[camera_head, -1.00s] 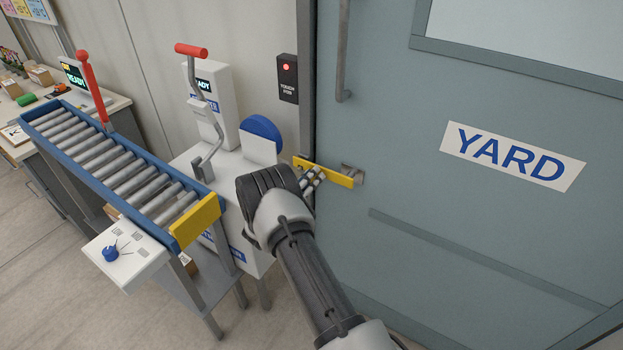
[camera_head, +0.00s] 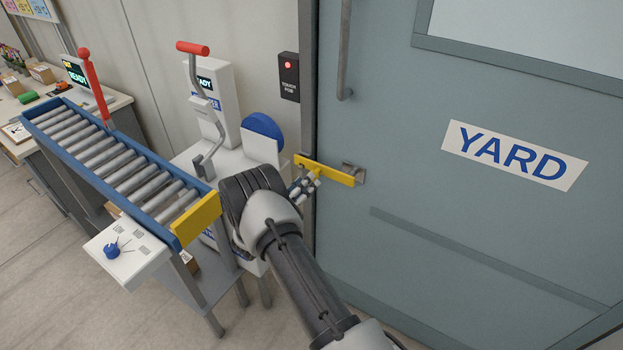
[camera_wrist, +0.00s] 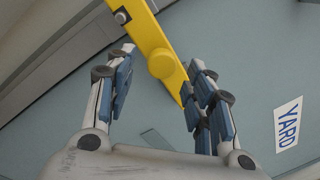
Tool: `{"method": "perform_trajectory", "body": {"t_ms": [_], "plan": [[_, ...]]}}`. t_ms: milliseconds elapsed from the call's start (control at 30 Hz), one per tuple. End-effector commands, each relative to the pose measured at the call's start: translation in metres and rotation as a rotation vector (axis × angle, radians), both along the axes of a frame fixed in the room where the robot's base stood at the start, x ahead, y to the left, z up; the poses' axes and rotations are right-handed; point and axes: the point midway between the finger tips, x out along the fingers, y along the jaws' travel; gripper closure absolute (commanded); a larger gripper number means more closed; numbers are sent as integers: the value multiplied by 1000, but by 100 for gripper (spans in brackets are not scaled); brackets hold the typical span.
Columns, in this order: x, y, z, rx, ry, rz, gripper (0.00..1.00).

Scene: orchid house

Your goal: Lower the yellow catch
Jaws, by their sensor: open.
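The yellow catch (camera_head: 338,175) is a flat bar at the left edge of the grey-green door. It slopes slightly down to the right, towards a small grey bracket, and its left end reaches the door frame. My gripper (camera_head: 304,187) is open just below and in front of the bar's left part. In the wrist view the yellow catch (camera_wrist: 150,35) runs diagonally from the top, with a round yellow boss, and its lower end is close to the right fingers. My gripper (camera_wrist: 160,65) shows its fingers spread either side of it. I cannot tell whether they touch it.
The door (camera_head: 420,260) carries a YARD sign (camera_head: 515,154) and a vertical handle (camera_head: 345,50). A black reader with a red light (camera_head: 289,76) is on the wall. Left stand a white machine with a red-handled crank (camera_head: 192,48) and a roller conveyor with a yellow end plate (camera_head: 197,219).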

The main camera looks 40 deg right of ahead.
Motion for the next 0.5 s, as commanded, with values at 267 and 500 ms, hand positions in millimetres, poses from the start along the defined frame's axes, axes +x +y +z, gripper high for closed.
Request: {"method": "perform_trajectory", "body": {"t_ms": [267, 500], "plan": [[-17, 53, -5, 0, 2, 3, 51], [-24, 70, -6, 0, 1, -1, 51]]}}
